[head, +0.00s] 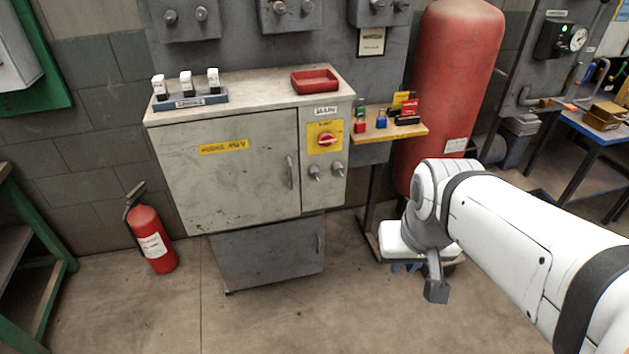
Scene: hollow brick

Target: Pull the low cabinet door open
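The low cabinet door (265,256) is a dark grey panel under the larger light grey cabinet, and it looks closed. Its small upright handle (319,243) is near the door's right edge. My gripper (405,268) is small and partly hidden by my white wrist. It is to the right of the low door, apart from the handle.
The upper cabinet (225,170) overhangs the low door. A red fire extinguisher (151,238) stands on the floor at left. A small wooden shelf (390,131) and a red tank (452,80) are at right. Floor before the low door is clear.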

